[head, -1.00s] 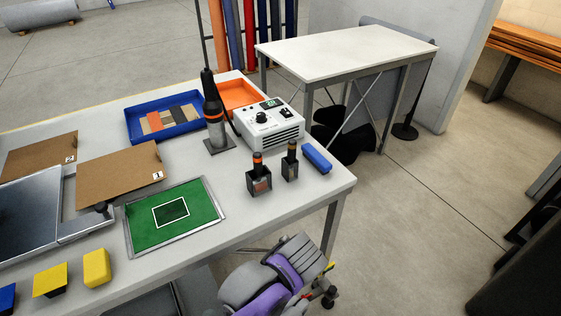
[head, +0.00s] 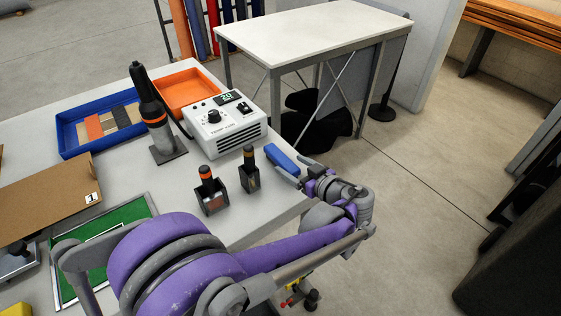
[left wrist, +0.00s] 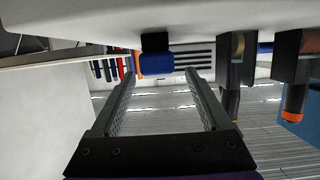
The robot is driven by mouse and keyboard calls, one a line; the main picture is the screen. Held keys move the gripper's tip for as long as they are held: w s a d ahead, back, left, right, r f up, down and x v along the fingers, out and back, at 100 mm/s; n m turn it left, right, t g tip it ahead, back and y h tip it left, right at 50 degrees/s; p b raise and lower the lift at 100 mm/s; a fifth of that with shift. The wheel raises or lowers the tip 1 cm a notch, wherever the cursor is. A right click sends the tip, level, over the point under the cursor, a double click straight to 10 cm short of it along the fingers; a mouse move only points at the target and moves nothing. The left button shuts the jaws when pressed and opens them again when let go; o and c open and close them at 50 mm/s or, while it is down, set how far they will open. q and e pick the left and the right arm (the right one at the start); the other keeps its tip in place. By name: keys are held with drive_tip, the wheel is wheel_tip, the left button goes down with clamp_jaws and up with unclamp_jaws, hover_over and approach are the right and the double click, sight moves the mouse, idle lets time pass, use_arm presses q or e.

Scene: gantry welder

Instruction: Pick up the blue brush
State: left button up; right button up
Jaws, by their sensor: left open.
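The blue brush (head: 281,157) lies on the grey-white table near its right edge, beside the small black holders. My left gripper (head: 302,173) is at the table's right corner, close to the brush's near end. In the left wrist view the brush (left wrist: 156,63) shows upside down, ahead of the two open fingers (left wrist: 160,76) and roughly between their tips. Nothing is held between the fingers. Whether a finger touches the brush I cannot tell. My right gripper is not in view.
Two black holders with orange-banded (head: 212,190) and dark (head: 249,172) tools stand left of the brush. The white control box (head: 225,127) is behind them. A blue tray (head: 70,136) and orange tray (head: 187,92) sit farther back. Floor is open to the right.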

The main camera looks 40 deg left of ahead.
sight(283, 158)
use_arm(q)
drive_tip(key=x, duration=0.6)
drive_tip(key=shift+r, duration=0.2)
clamp_jaws()
